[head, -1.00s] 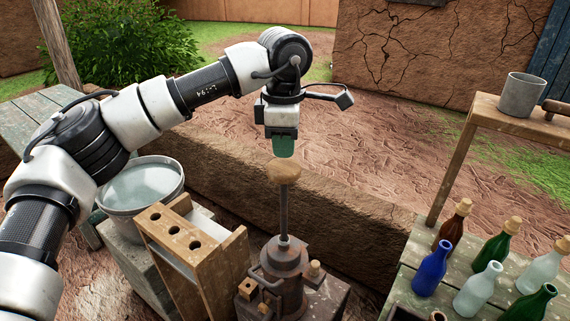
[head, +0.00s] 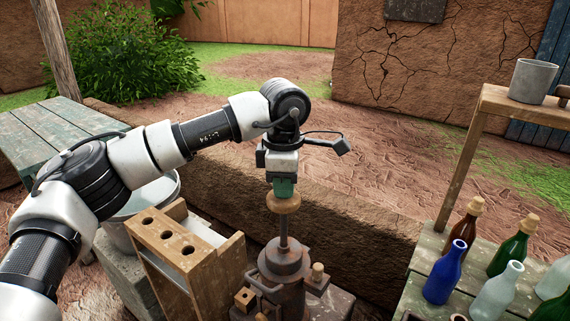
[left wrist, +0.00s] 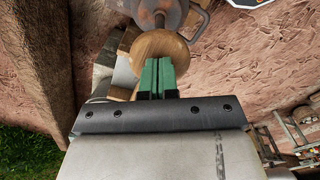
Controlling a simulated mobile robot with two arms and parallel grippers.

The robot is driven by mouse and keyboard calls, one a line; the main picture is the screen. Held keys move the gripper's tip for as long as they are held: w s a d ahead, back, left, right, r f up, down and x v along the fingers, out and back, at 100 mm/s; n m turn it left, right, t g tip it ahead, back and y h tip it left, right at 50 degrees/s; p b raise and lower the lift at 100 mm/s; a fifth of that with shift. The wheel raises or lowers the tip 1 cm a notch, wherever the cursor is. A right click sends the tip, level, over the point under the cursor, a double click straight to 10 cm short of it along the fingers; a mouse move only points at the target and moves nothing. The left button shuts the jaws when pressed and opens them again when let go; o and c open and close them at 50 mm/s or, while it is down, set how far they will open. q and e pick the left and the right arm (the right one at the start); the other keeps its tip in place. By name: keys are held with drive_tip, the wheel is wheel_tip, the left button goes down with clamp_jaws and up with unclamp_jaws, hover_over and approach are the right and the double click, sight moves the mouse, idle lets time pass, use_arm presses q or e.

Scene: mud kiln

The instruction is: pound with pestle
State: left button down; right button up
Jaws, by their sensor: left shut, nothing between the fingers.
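The pestle has a round wooden knob (head: 283,203) on a thin dark shaft (head: 283,232). It stands upright with its lower end inside a rusty metal mortar (head: 284,264). My left gripper (head: 283,188), with green fingers, points down right at the top of the knob and appears to touch it. Its fingers are shut with nothing between them. In the left wrist view the knob (left wrist: 160,46) shows just beyond the closed fingertips (left wrist: 157,66). The inside of the mortar is hidden. My right gripper is not in view.
A wooden rack with holes (head: 165,238) stands left of the mortar, with a pale bucket (head: 150,195) behind it. Several bottles, one of them blue (head: 445,272), stand on the bench at right. A grey mug (head: 532,80) sits on a higher shelf.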

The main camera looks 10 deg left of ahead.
use_arm(q)
wheel_tip(320, 180, down, 9)
drive_tip(key=b, duration=0.5)
wheel_tip(320, 180, up, 21)
drive_tip(key=p, duration=1.3)
drive_tip(key=shift+f, duration=0.15)
wheel_tip(320, 180, up, 5)
drive_tip(key=p, duration=0.3)
drive_tip(key=shift+p, duration=0.35)
drive_tip(key=shift+f, duration=0.1)
